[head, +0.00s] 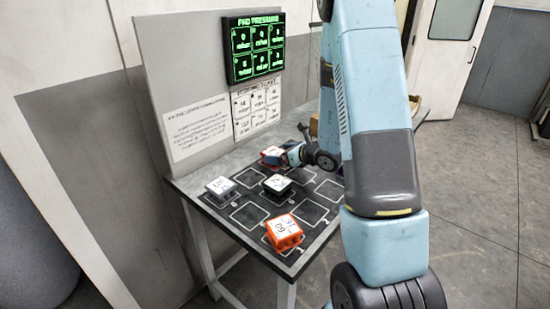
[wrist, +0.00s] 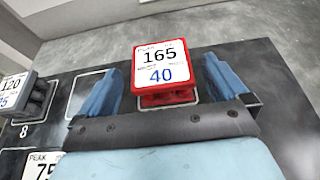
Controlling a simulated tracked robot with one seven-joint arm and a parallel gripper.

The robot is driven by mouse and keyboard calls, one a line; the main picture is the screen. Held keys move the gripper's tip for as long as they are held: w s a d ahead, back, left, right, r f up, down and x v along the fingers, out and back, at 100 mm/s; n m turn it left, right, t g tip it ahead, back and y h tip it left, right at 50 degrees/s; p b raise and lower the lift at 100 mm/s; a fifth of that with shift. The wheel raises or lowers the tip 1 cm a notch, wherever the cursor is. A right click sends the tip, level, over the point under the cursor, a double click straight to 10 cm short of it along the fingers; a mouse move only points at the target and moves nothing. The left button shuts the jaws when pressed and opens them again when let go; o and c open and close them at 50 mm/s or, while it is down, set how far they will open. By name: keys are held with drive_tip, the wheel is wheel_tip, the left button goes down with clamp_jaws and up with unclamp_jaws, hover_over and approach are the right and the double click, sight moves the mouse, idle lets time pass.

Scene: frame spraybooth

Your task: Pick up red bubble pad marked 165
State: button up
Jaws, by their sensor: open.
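The red bubble pad marked 165 (wrist: 165,72) is on the dark table mat, with a white label reading 165 above 40. In the wrist view it stands between the two blue fingers of my gripper (wrist: 162,92), with a gap showing on at least the left side. My gripper is open. In the head view the red pad (head: 272,153) is at the far part of the table, and my gripper (head: 291,153) is close beside it, partly hidden by my own arm. Whether a finger touches the pad cannot be told.
A grey pad marked 120 (wrist: 14,92) lies left of the red one. A black pad (head: 278,184) and an orange pad (head: 284,231) are nearer on the table (head: 232,224). An upright panel with a green display (head: 255,47) stands along the table's back edge.

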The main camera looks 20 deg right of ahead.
sight(276, 153)
drive_tip(key=x, duration=0.4)
drive_tip(key=shift+d, duration=0.1)
drive_tip(key=shift+r, duration=0.1)
drive_tip(key=c, duration=1)
drive_tip(key=shift+r, duration=0.1)
